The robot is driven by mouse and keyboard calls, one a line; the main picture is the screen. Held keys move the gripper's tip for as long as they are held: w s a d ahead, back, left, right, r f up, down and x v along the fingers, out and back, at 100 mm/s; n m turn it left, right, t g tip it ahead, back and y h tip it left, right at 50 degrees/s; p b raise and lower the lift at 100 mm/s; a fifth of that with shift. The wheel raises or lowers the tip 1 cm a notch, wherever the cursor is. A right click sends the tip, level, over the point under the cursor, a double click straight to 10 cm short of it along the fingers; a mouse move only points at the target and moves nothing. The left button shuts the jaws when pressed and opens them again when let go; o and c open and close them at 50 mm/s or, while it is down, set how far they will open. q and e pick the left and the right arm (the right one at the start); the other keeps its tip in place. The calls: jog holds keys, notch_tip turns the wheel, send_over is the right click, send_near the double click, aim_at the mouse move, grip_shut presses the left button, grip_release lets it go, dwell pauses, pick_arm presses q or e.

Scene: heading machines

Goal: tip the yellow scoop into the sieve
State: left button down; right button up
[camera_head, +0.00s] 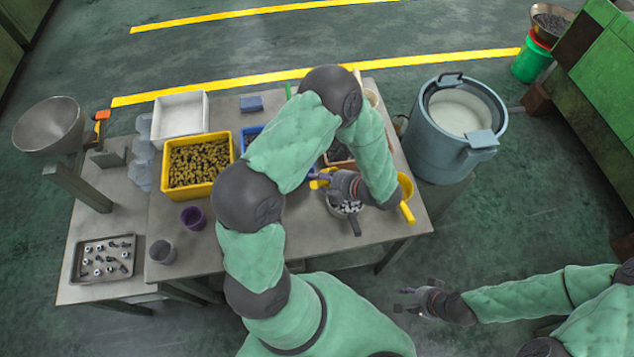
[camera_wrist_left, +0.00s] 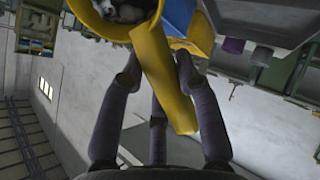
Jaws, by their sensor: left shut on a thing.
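My left gripper (camera_head: 318,176) is above the work table, its fingers pointing left. In the left wrist view the left gripper (camera_wrist_left: 160,85) is shut on the handle of the yellow scoop (camera_wrist_left: 164,85). The scoop's bowl is at the top edge, partly cut off, with grey-white pieces in it. In the head view only a little of the scoop (camera_head: 319,182) shows beside the fingers. A round metal vessel with a dark handle, apparently the sieve (camera_head: 354,226), is just below the left gripper, partly covered, with pale pieces inside. My right gripper (camera_head: 403,299) is open and empty, off the table's front.
Another yellow scoop-like vessel (camera_head: 407,210) is at the table's right edge. A yellow bin (camera_head: 194,194) of brass-coloured parts, a white tray (camera_head: 180,116), a purple cup (camera_head: 194,218) and a metal parts tray (camera_head: 104,259) stand left. A blue-grey drum (camera_head: 436,140) stands at right.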

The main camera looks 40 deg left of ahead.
pick_arm(q)
jog(key=shift+d+f+y, duration=0.15)
jog(key=shift+d+y, duration=0.2)
jog(key=shift+y, duration=0.05)
jog(key=shift+w+d+y+b, duration=0.3)
jog(key=shift+d+y, duration=0.2)
jog(key=shift+y, duration=0.3)
jog(key=d+y, duration=0.1)
jog(key=d+y+b, duration=0.1)
jog(key=y, duration=0.1)
jog(key=d+f+m+g+y+b, duration=0.1)
jog(key=shift+w+d+y, duration=0.25)
jog(key=shift+w+y, duration=0.15)
